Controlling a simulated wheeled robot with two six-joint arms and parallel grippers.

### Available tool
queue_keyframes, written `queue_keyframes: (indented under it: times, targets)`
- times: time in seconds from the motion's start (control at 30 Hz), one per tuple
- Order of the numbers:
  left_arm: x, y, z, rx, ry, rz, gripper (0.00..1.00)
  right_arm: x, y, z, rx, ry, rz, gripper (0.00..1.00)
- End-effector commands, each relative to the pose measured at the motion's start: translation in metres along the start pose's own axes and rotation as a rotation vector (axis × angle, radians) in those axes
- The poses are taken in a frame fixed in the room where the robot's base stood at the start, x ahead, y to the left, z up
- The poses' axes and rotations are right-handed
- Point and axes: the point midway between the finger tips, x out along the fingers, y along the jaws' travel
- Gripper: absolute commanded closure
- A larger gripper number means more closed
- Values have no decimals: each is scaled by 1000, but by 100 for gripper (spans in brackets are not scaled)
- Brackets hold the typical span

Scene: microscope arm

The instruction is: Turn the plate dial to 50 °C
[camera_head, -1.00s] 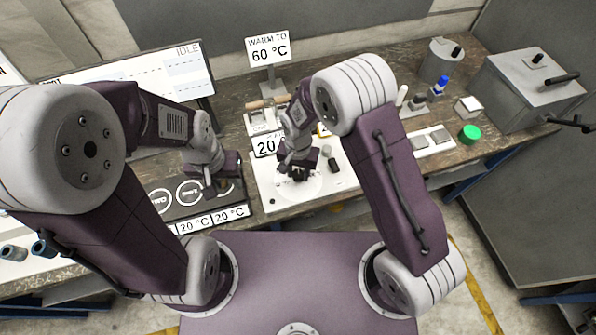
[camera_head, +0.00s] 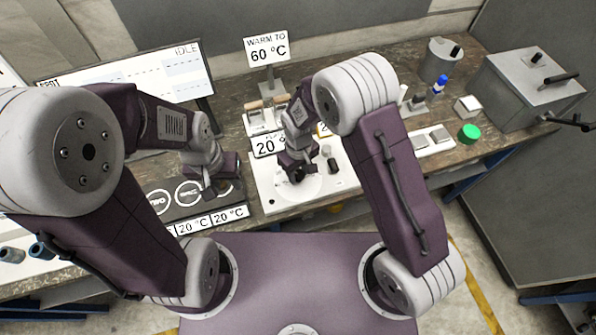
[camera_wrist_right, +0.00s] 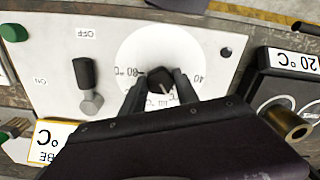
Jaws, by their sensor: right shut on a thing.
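The black dial knob (camera_wrist_right: 160,78) sits in the middle of a white round scale (camera_wrist_right: 205,50) on the white plate panel (camera_wrist_right: 45,85), which also shows in the head view (camera_head: 262,197). In the wrist view the scale's marks appear upside down, a 40 among them; others are partly hidden by my fingers. My right gripper (camera_wrist_right: 160,88) is shut on the dial knob, a finger on each side. It hides the knob in the head view (camera_head: 297,177). My left gripper (camera_head: 210,190) hangs over the dark panel with rings; its jaws are too small to read.
A sign (camera_head: 268,50) reads WARM TO 60 °C. A black switch lever (camera_wrist_right: 84,75) stands beside the dial, between OFF and ON labels. A 20 °C label (camera_wrist_right: 292,60) and a brass cylinder (camera_wrist_right: 290,122) are at the wrist view's right. A green cap (camera_head: 468,133) lies further right.

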Motion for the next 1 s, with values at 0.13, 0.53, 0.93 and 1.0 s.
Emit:
queue_keyframes:
  times: [0.13, 0.53, 0.93, 1.0]
  targets:
    - [0, 0, 0, 0, 0, 0, 64, -3, 1, -2, -81, 6, 2, 100]
    - [0, 0, 0, 0, 0, 0, 64, -3, 2, -2, -183, 7, 2, 100]
    - [0, 0, 0, 0, 0, 0, 64, -3, 2, -2, -188, 7, 2, 100]
    - [0, 0, 0, 0, 0, 0, 64, -3, 2, -2, -188, 7, 2, 49]
